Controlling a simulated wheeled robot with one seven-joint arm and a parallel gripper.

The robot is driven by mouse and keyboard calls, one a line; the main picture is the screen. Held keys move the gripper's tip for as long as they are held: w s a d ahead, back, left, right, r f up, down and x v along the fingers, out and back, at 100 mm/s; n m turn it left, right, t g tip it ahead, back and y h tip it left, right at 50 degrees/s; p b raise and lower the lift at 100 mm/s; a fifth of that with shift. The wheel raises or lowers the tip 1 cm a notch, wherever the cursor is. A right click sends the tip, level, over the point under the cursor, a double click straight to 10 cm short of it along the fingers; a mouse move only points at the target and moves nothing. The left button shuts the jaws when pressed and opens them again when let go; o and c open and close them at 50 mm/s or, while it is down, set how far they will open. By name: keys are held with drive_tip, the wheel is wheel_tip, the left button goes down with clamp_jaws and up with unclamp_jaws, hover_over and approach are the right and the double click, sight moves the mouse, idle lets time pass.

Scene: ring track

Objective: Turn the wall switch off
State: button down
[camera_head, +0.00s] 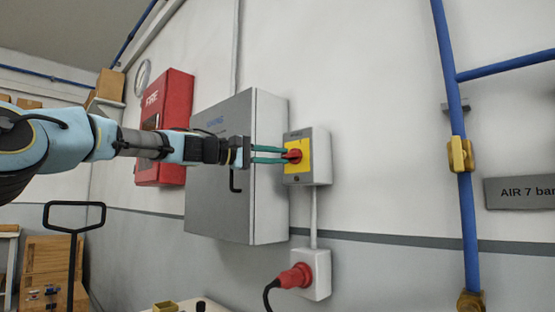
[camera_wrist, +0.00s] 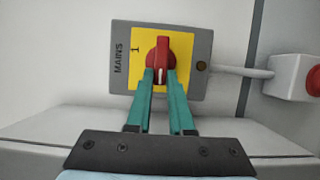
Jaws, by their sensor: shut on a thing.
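The wall switch (camera_head: 307,157) is a grey box with a yellow plate and a red rotary knob (camera_head: 292,156), mounted on the wall right of a grey cabinet. In the wrist view the switch (camera_wrist: 197,75) shows the word MAINS and a mark "1" on the yellow plate. The red knob (camera_wrist: 160,50) has a white pointer line. My gripper (camera_head: 284,155) reaches in from the left, its two teal fingers close together at the knob. In the wrist view the fingertips (camera_wrist: 160,76) are shut on the knob's near end, one on each side.
The grey cabinet (camera_head: 238,205) stands out from the wall under my forearm. A red fire box (camera_head: 163,125) hangs farther left. Below the switch are a socket with a red plug (camera_head: 297,277) and a black cable. A blue pipe (camera_head: 459,120) runs down the wall at right.

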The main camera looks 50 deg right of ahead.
idle(0.4)
drive_tip(key=c, duration=0.8)
unclamp_jaws()
drive_tip(key=b+v, duration=0.3)
drive_tip(key=v, duration=0.7)
drive_tip(key=shift+a, duration=0.35)
drive_tip(key=shift+w+f, duration=0.1)
drive_tip(key=shift+w, duration=0.1)
